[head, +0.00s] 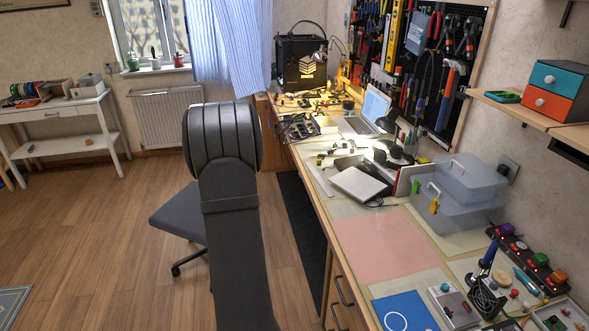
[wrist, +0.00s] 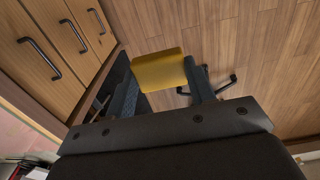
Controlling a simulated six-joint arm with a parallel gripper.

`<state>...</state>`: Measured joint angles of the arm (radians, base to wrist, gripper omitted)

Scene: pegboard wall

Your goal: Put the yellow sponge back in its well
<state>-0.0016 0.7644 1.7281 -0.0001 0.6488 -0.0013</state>
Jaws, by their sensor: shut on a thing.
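My gripper (wrist: 160,80) is shut on the yellow sponge (wrist: 160,68) in the wrist view, with one finger on each side of it. The sponge is held out in the air, with the wooden floor and bench drawers behind it. In the head view, the sponge and my fingers are hidden behind my dark arm. A soldering iron holder (head: 487,296) stands at the near right of the bench. I cannot make out the sponge's well there.
The workbench has a pink mat (head: 384,246), a blue mat (head: 404,312) and grey plastic boxes (head: 458,195). A laptop (head: 368,112) and loose tools lie farther back. An office chair (head: 180,220) stands on the floor. Drawers (wrist: 55,50) line the bench front.

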